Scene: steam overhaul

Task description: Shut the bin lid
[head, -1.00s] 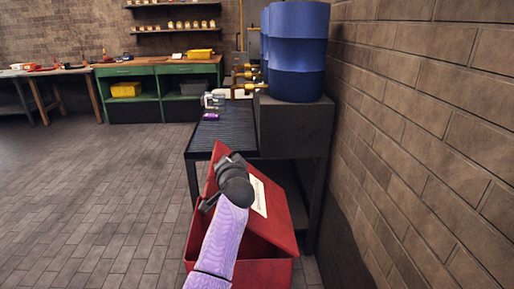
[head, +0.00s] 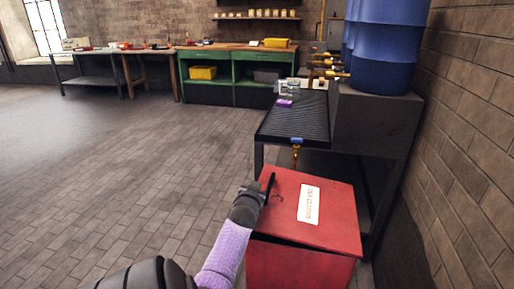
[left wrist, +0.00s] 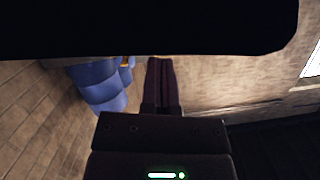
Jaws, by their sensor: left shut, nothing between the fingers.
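The red bin (head: 300,270) stands on the floor at the bottom of the head view, in front of the dark bench. Its red lid (head: 335,215), with a white label (head: 309,204), lies down over the bin, almost level. A thin dark line shows under its front edge, so I cannot tell whether it is fully seated. My left gripper (head: 269,188) is at the left edge of the lid, shut and empty. I cannot tell whether it touches the lid. In the left wrist view its fingers (left wrist: 160,85) are together. My right gripper is out of view.
Behind the bin is a dark bench with a ribbed top (head: 295,118) and a brass tap (head: 296,155) at its near edge. Blue drums (head: 383,55) stand at the right by the brick wall. The floor to the left is clear.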

